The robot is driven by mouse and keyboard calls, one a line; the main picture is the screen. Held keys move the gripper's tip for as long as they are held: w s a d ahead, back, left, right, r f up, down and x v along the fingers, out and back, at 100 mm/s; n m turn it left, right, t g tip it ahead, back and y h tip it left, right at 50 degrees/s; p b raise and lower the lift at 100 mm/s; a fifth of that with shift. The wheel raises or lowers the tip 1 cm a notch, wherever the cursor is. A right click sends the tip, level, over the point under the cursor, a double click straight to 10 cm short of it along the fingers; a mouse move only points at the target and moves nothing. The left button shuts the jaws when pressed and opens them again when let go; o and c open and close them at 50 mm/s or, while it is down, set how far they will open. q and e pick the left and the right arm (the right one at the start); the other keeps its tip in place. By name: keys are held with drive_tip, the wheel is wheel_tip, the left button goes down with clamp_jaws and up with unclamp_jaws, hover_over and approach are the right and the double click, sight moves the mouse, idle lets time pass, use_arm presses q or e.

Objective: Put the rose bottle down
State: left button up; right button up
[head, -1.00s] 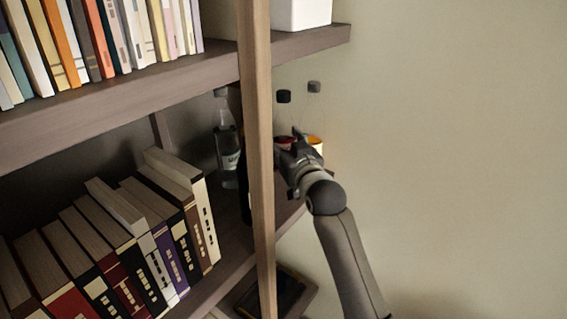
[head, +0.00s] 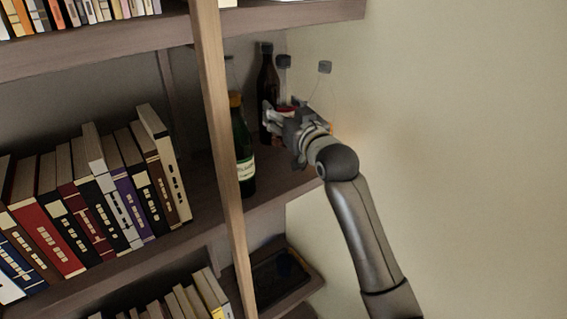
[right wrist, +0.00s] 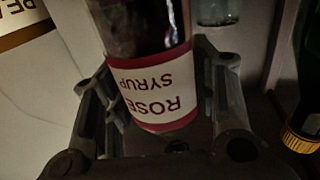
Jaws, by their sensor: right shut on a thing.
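The rose bottle (right wrist: 160,90) sits between the two fingers of my right gripper (right wrist: 160,110) in the right wrist view. Its white label with a red border reads ROSE SYRUP and appears upside down. In the head view my right gripper (head: 284,112) is shut on it at the right end of the middle shelf. My gripper hides most of the bottle there; a dark cap (head: 283,62) and a bit of red show. I cannot tell whether its base touches the shelf. My left gripper is not in view.
A green bottle with a gold cap (head: 243,150) stands on the shelf (head: 275,192) left of my gripper. A dark bottle (head: 267,75) is behind. A wooden post (head: 215,110) and books (head: 110,190) are left.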

sight(282, 145)
drive_tip(key=f, duration=0.3)
drive_tip(key=f+p, duration=0.1)
drive_tip(key=shift+w+a+f, duration=0.1)
drive_tip(key=shift+a+f, duration=0.1)
drive_tip(key=shift+a, duration=0.2)
drive_tip(key=shift+f, duration=0.3)
drive_tip(key=f, duration=0.3)
drive_tip(key=shift+d+f+p, duration=0.25)
drive_tip(key=shift+f+p, duration=0.05)
drive_tip(key=shift+p, duration=0.1)
drive_tip(key=shift+f, duration=0.2)
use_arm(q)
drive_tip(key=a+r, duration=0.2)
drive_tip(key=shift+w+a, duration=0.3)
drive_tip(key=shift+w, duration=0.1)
use_arm(e)
drive_tip(key=o, duration=1.4)
drive_tip(key=shift+f, duration=0.1)
drive_tip(key=shift+c, duration=0.2)
